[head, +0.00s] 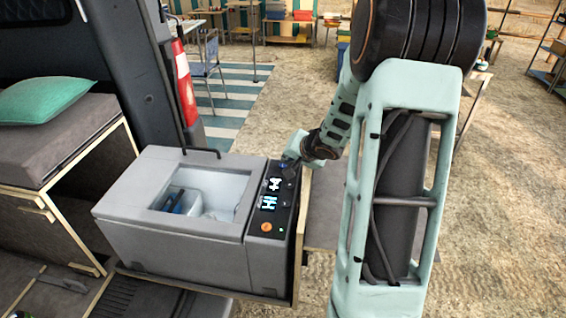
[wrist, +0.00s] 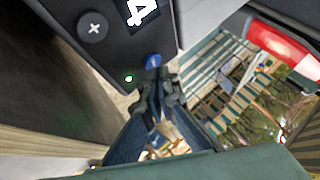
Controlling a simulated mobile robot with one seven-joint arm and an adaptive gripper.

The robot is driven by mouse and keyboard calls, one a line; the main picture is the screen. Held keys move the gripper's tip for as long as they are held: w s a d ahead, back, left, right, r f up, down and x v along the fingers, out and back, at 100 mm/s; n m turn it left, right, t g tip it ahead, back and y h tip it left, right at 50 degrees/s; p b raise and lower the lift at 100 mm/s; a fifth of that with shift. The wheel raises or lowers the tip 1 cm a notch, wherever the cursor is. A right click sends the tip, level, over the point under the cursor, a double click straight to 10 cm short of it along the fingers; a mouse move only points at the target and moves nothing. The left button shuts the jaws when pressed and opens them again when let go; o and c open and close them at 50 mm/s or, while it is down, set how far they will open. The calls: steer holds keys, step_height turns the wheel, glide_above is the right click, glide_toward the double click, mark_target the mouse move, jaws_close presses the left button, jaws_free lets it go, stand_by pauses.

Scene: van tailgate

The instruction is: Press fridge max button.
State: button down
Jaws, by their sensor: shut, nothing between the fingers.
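The grey fridge box (head: 165,235) stands at centre left with a dark control panel (head: 254,243) along its right side. The panel shows lit readouts, an orange button (head: 266,226) and a small green light (head: 281,230) at its near end. My gripper (head: 290,163) is shut and empty at the panel's far end. In the wrist view its fingertips (wrist: 156,82) are right by a blue button (wrist: 153,62); I cannot tell whether they touch. A round button with a cross mark (wrist: 93,27) and a green light (wrist: 128,78) are nearby. No label for max is readable.
The fridge's top opening shows blue items (head: 180,202) inside. A cushioned bench with a green pillow (head: 45,100) is at the left. A wooden board edge (head: 300,235) borders the panel's right side.

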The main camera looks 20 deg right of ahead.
step_height(320, 180, up, 6)
steer(key=p, duration=0.7)
steer(key=shift+p, duration=0.4)
steer(key=shift+w, duration=0.1)
